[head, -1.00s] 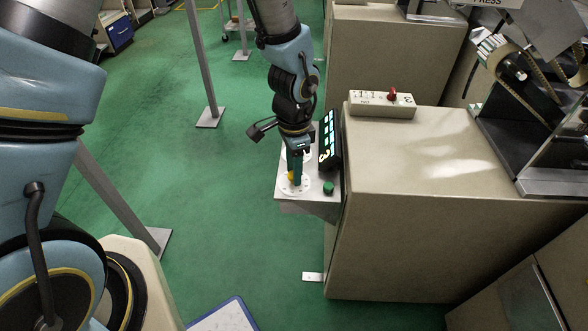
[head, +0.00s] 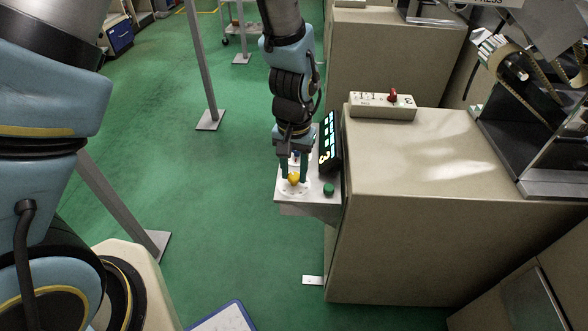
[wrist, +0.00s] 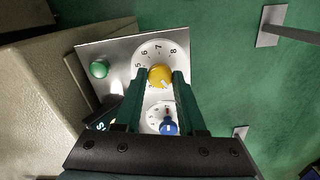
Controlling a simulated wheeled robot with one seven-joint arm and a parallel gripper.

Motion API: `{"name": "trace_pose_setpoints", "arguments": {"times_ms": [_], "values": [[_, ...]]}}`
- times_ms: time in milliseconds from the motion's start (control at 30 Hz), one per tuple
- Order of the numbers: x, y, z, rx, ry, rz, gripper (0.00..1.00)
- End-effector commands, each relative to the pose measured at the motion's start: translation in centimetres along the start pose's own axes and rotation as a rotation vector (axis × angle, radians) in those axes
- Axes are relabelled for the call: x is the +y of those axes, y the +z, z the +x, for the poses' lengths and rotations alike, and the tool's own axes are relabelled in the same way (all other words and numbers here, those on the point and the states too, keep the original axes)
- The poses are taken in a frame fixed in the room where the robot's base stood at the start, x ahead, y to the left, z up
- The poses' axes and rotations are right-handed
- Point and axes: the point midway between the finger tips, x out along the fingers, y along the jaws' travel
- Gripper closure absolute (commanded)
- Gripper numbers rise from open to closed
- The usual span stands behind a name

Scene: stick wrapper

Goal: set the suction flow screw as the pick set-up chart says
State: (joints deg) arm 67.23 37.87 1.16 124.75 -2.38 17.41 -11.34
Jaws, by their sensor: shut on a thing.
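The yellow knob (wrist: 160,77) sits on a white numbered dial (wrist: 152,50) on a small metal panel (wrist: 98,50); the figures 5, 6, 7 and 8 show around it. My gripper (wrist: 161,78) has a dark green finger on each side of the knob, shut on it. A mark shows on the knob's lower right, but its exact setting is unclear. A blue knob (wrist: 168,128) on a smaller dial lies between the fingers, nearer the palm. The head view also shows the yellow knob (head: 293,178) between my fingertips. Which knob is the suction flow screw is not labelled legibly.
A green button (head: 328,189) is on the panel beside the dial. A lit display (head: 329,140) stands close to my gripper, its text unreadable. A beige cabinet (head: 420,225) is to the right, with a red-levered box (head: 383,106) on top. Open green floor lies left.

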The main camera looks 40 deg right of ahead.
Motion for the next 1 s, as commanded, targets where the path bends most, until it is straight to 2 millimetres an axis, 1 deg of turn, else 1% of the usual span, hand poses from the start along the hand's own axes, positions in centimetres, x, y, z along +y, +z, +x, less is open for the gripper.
{"name": "trace_pose_setpoints", "arguments": {"times_ms": [200,400,633,967,1000], "values": [[0.04,-0.02,-0.09,0.000,0.000,-0.130,1.00],[0.01,-0.04,-0.08,0.001,0.000,-0.202,1.00],[0.00,-0.05,-0.06,0.001,0.000,-0.234,1.00],[0.00,-0.05,-0.05,0.001,0.000,-0.235,1.00],[0.00,-0.05,-0.05,0.001,0.000,-0.235,0.60]]}}
